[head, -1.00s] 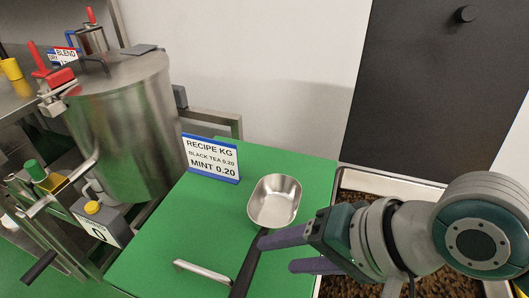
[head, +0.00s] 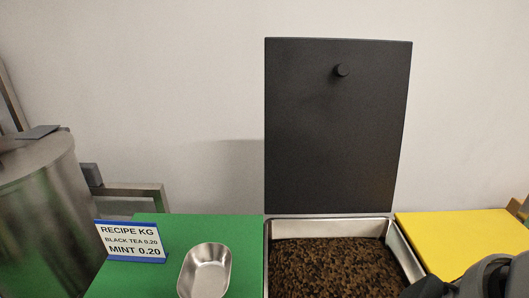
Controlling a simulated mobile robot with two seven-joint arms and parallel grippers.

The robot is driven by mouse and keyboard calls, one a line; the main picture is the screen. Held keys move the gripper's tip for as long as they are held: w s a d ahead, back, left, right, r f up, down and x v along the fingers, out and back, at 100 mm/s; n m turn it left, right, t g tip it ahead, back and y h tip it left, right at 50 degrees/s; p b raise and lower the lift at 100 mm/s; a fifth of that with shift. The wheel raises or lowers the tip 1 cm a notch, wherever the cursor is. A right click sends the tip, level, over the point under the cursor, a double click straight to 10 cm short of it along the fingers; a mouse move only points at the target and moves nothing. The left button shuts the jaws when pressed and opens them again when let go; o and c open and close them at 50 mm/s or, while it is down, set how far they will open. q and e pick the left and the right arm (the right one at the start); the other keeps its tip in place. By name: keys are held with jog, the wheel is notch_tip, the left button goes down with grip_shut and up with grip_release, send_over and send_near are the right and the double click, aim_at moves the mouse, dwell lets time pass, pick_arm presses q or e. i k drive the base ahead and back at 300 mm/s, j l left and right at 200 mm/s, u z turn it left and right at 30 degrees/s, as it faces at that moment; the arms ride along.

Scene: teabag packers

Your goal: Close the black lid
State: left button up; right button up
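The black lid (head: 335,140) stands upright, open, at the back edge of a steel bin (head: 400,250) in the head view. A round black knob (head: 342,70) sits near the top of its front face. The bin holds dark brown loose tea (head: 330,268). Part of my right arm shows at the bottom right corner, beside the bin, but its gripper fingers are outside the picture. My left gripper is not in view.
A steel drum (head: 40,215) stands far left. A yellow surface (head: 455,240) is on the right. The wall behind is plain.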

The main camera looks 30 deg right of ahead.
aim_at(335, 108)
jog(key=z, duration=1.6)
